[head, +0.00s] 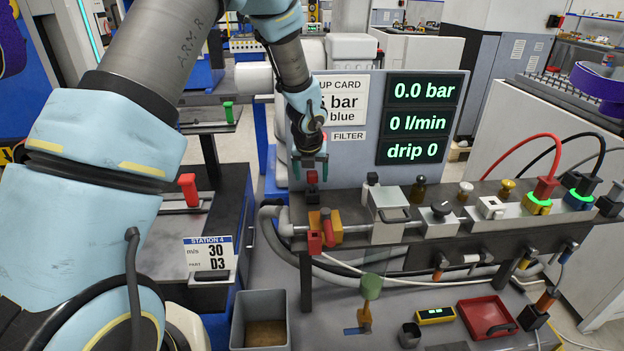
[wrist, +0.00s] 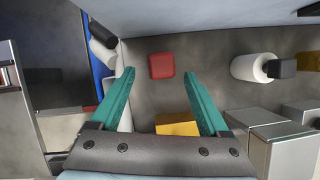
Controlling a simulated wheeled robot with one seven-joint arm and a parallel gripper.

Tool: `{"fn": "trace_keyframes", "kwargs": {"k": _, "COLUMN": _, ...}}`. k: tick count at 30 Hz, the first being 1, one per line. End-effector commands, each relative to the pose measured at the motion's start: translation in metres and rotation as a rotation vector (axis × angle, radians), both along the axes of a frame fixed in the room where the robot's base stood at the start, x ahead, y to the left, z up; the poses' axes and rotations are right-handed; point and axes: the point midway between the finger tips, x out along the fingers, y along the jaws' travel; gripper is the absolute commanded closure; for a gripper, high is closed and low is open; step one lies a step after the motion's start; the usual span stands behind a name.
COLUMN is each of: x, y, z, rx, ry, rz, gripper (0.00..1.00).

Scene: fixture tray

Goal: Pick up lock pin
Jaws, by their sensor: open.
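A small red-capped piece (head: 312,178), which I take to be the lock pin, stands upright at the left end of the dark bench top. In the wrist view its red square top (wrist: 162,66) lies between and just beyond the fingertips. My gripper (head: 310,164) points down above it. The teal fingers are open and empty, also in the wrist view (wrist: 159,76). No finger visibly closes on the red piece. Its lower part is hidden from the wrist view.
A yellow block (head: 325,236) with a red handle sits in front of the pin. A grey panel (head: 365,165) with readouts stands close behind. A white cylinder (wrist: 250,67) with a dark top is to the right. A grey open bin (head: 238,325) stands below.

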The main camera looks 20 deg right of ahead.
Motion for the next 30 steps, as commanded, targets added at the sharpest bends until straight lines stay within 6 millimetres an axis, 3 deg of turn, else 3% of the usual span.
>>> {"fn": "trace_keyframes", "kwargs": {"k": 12, "x": 0.017, "y": -0.011, "z": -0.040, "rx": 0.002, "ry": 0.001, "rz": 0.000, "gripper": 0.21}}
{"fn": "trace_keyframes", "kwargs": {"k": 20, "x": 0.018, "y": -0.012, "z": -0.043, "rx": 0.000, "ry": 0.000, "rz": 0.000, "gripper": 0.21}}
{"fn": "trace_keyframes", "kwargs": {"k": 30, "x": 0.018, "y": -0.012, "z": -0.043, "rx": 0.000, "ry": 0.000, "rz": 0.001, "gripper": 0.58}}
